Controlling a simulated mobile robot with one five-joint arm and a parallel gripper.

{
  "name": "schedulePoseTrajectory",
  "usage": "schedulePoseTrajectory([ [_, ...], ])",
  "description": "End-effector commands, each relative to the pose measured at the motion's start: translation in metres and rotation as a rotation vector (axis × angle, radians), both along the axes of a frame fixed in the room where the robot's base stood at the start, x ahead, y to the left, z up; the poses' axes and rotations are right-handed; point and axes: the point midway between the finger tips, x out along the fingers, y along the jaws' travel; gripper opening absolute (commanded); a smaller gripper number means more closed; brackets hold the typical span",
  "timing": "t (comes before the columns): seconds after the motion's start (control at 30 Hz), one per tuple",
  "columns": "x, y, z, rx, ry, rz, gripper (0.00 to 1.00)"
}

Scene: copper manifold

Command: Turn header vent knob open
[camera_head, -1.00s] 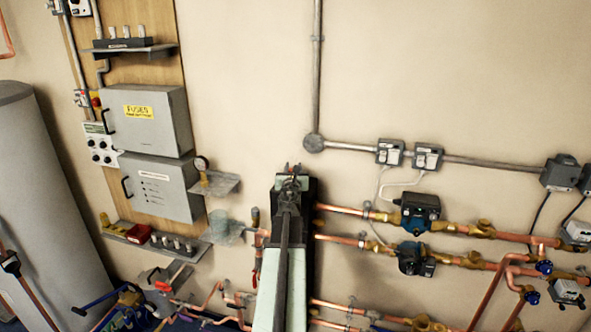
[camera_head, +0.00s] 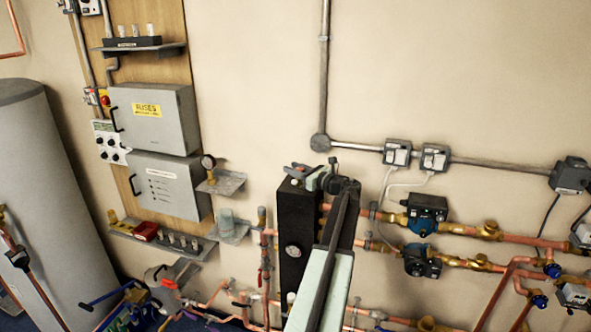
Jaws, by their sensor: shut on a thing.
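The black header (camera_head: 297,215) stands upright against the wall in the middle of the view, with a round gauge (camera_head: 292,251) on its front. My arm rises from the bottom and bends left at the header's top. My gripper (camera_head: 298,173) is at the top of the header, shut on what appears to be the header vent knob. The jaws and wrist mostly hide the knob, so its turned angle cannot be told.
Copper pipes with two pumps (camera_head: 427,208) run right from the header. Left of it are small wall shelves (camera_head: 222,183), grey fuse boxes (camera_head: 153,118) and a tall grey cylinder (camera_head: 35,180). The wall above the header is clear.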

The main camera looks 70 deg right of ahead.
Motion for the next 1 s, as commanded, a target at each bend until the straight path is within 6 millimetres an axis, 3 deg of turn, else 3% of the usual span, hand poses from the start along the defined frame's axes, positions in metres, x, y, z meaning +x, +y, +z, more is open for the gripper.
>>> schedulePoseTrajectory([
  [0.4,0.002,0.004,0.001,0.0,-0.003,0.258,0.0],
  [1.0,0.002,0.008,0.001,0.001,-0.005,0.333,0.0],
])
